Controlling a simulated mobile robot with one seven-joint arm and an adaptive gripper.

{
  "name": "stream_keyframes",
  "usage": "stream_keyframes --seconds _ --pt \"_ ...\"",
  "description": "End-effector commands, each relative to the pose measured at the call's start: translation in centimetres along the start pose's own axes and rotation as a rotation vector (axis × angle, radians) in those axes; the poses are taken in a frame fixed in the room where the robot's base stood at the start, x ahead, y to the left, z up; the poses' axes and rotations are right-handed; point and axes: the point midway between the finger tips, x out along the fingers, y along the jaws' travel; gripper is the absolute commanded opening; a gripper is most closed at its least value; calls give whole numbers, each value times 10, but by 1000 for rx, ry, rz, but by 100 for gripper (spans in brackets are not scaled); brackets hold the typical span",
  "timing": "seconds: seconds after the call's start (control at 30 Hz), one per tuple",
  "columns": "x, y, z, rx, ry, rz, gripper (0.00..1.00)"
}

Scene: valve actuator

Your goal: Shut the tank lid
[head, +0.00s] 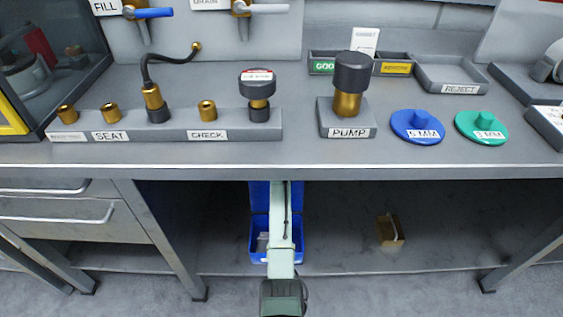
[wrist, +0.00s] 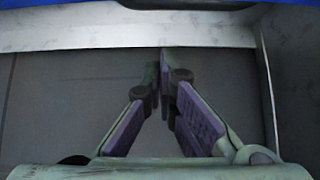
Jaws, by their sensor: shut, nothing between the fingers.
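A dark glass-sided box (head: 50,50) with a yellow-edged corner stands on the bench at the far left of the head view. It looks like the tank, but its top is cut off, so I cannot tell how its lid stands. My gripper (wrist: 162,62) shows in the wrist view, its purple-padded fingers shut at the tips and empty. A dark grey surface lies behind the fingers. In the head view my arm reaches up toward the bench's front edge, well to the right of the box, and my gripper cannot be made out.
A blue bin (head: 258,240) is behind my arm under the bench (head: 420,172). A small brown box (head: 391,232) lies on the low shelf. On top are the fittings rack (head: 230,133), the pump (head: 349,95), blue (head: 405,120) and green discs (head: 468,125), and the reject tray (head: 430,75).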

Motion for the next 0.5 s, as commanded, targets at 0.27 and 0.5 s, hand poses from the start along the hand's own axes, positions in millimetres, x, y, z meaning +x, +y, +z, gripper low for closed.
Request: stream_keyframes --seconds 0.27,0.5 --pt "-1 0 15 0 -1 0 0" --pt "-11 0 30 -1 0 0 0"
